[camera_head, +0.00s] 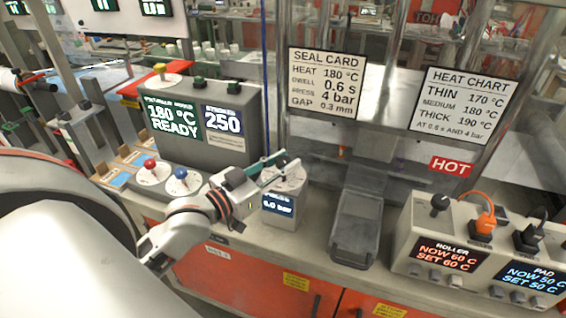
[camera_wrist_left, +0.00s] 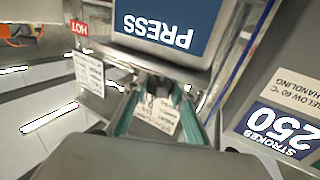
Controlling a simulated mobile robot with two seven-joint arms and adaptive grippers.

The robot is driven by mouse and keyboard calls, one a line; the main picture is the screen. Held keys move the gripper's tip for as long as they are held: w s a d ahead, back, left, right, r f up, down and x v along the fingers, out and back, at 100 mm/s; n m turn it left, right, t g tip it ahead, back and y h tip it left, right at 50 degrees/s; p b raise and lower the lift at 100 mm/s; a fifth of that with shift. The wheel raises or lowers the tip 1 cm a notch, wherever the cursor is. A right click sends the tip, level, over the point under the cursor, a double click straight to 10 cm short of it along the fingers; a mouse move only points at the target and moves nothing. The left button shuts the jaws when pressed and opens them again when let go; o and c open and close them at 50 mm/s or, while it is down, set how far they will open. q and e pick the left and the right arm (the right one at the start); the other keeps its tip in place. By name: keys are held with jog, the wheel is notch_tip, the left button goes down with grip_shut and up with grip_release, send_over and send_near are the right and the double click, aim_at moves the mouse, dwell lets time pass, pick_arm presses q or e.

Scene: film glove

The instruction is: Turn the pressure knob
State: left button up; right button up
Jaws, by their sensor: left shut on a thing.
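The pressure unit (camera_head: 283,212) is a small grey box on the bench, with a lit display that seems to read 6.0 bar. Its knob is on the top, mostly hidden by my fingers. My left gripper (camera_head: 282,168) reaches over the unit from the left and is shut on the pressure knob. In the left wrist view, my left gripper (camera_wrist_left: 160,88) has its two greenish fingers on either side of the knob, above a pale label (camera_wrist_left: 155,110) with small upside-down print. My right gripper is not in view.
A seal card (camera_head: 327,82) lists 4 bar for press. A metal press (camera_head: 357,222) stands right of the unit, near a roller controller (camera_head: 442,240) and a HOT sign (camera_head: 451,167).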

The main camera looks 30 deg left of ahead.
aim_at(279, 168)
pick_arm(q)
jog(key=shift+n+y, duration=0.6)
jog(key=shift+y, duration=0.4)
jog(key=o, duration=1.1)
jog(key=shift+s+a, duration=0.2)
jog(key=shift+s, duration=1.65)
jog(key=shift+s+a, duration=0.15)
jog(key=shift+s, duration=1.7)
jog(key=shift+f, duration=0.1)
